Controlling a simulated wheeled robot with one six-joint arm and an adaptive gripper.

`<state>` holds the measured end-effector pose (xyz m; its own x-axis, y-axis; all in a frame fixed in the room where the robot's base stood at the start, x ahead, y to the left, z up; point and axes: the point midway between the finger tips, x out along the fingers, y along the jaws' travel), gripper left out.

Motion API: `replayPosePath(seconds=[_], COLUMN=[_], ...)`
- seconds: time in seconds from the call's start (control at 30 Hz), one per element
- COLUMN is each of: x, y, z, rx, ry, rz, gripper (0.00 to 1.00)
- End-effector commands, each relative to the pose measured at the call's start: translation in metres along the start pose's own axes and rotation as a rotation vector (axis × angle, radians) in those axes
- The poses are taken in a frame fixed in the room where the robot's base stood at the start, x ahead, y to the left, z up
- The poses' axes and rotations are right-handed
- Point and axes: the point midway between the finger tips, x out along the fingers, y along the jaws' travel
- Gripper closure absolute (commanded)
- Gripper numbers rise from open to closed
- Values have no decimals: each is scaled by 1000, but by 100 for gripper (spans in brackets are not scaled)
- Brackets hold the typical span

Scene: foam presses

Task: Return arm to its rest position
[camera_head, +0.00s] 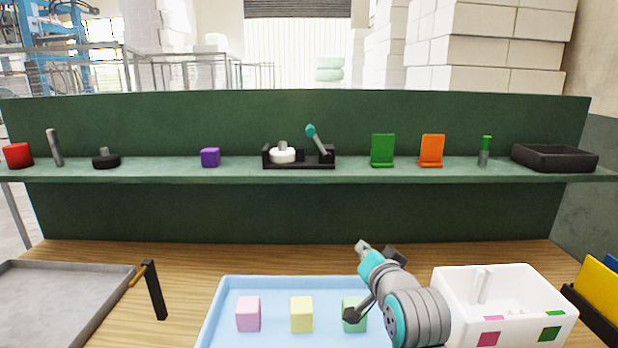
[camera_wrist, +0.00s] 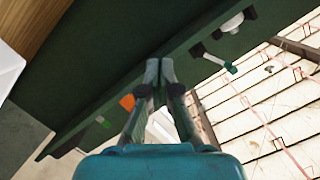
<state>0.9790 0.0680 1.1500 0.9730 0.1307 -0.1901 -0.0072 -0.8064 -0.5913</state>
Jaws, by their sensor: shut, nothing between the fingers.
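My gripper (camera_wrist: 160,72) is shut and empty in the wrist view, its two fingers meeting at the tips. It points toward the dark green shelf panel (camera_wrist: 100,60), and nothing is held. In the head view my arm is folded at the lower middle right. It stands over the right part of the blue tray (camera_head: 270,281) and left of the white box (camera_head: 510,312). My fingertips cannot be made out clearly in the head view. A green cube (camera_head: 352,304) in the tray is partly hidden behind my arm.
A pink cube (camera_head: 248,314) and a yellow cube (camera_head: 301,314) sit in the tray. The green shelf (camera_head: 240,174) behind holds several small items, including a black holder (camera_head: 299,164). A grey tray (camera_head: 60,300) lies left. Bare wood (camera_head: 220,258) shows between tray and back panel.

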Motion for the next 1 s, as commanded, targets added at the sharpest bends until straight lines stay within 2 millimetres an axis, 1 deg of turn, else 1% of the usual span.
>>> replayPosePath(seconds=[0.03, 0.1, 0.27, 0.4, 0.47, 0.6, 0.77, 1.0], x=[-3, -9, -27, -50, -61, -91, -130, -196], y=[16, 34, 74, 106, 119, 147, 174, 206], z=[19, 40, 86, 124, 138, 172, 207, 250], rx=[-12, -31, -76, -117, -134, -175, -223, -296], ry=[-6, -5, -4, -3, -2, -2, -3, -7], rz=[10, 15, 29, 42, 47, 59, 72, 91], gripper=[100, 100, 100, 100, 100, 100, 100, 100])
